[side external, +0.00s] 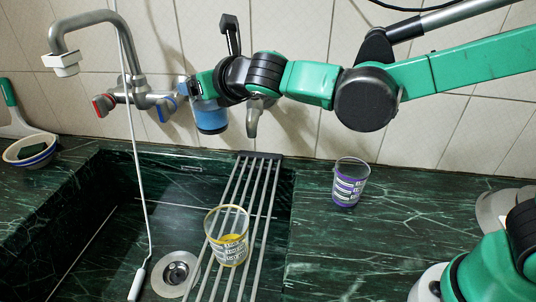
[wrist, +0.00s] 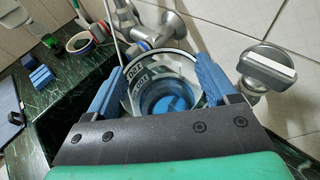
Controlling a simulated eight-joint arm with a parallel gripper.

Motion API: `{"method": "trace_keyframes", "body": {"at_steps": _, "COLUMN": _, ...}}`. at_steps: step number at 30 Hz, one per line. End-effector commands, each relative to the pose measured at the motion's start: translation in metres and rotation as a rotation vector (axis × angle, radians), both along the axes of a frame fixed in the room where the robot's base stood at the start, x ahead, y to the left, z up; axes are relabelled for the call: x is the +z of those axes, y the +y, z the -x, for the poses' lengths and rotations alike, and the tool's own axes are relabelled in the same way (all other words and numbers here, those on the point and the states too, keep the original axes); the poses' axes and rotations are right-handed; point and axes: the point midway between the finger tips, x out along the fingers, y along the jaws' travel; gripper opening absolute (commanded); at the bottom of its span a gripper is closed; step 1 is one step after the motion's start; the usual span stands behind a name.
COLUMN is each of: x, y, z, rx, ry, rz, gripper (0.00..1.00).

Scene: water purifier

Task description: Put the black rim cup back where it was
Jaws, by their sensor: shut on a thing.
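My gripper (wrist: 160,76) is shut on a clear cup (wrist: 163,84) with a dark-looking rim and a printed label. Its blue lower part shows through the open top, between the two blue fingers. In the side view, my gripper (side external: 196,92) holds this cup (side external: 212,118) in the air near the wall, right of the tap handles. The side view shows it mostly as blue, and its rim is largely hidden by my gripper. A yellow-rimmed cup (side external: 228,246) stands on the rack over the sink. A cup with a purple label (side external: 348,187) stands on the counter.
The metal rack (side external: 262,190) spans the sink (side external: 110,215). The tap (side external: 128,60) and a wall valve (side external: 254,115) are close to my gripper. A bowl (side external: 30,150) sits far left. The counter around the purple-label cup is clear.

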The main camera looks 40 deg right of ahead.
Motion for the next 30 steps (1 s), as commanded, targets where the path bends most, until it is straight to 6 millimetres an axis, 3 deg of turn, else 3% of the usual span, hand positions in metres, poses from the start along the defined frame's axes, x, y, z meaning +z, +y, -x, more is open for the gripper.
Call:
{"method": "trace_keyframes", "body": {"at_steps": 6, "x": 0.013, "y": -0.023, "z": 0.031, "rx": 0.084, "ry": 0.000, "rz": -0.003, "gripper": 0.11}}
{"method": "trace_keyframes", "body": {"at_steps": 15, "x": 0.016, "y": -0.037, "z": 0.058, "rx": 0.155, "ry": 0.000, "rz": -0.002, "gripper": 0.11}}
{"method": "trace_keyframes", "body": {"at_steps": 20, "x": 0.019, "y": -0.051, "z": 0.066, "rx": 0.155, "ry": -0.001, "rz": -0.002, "gripper": 0.11}}
{"method": "trace_keyframes", "body": {"at_steps": 30, "x": 0.036, "y": -0.110, "z": 0.065, "rx": 0.029, "ry": 0.000, "rz": 0.000, "gripper": 0.11}}
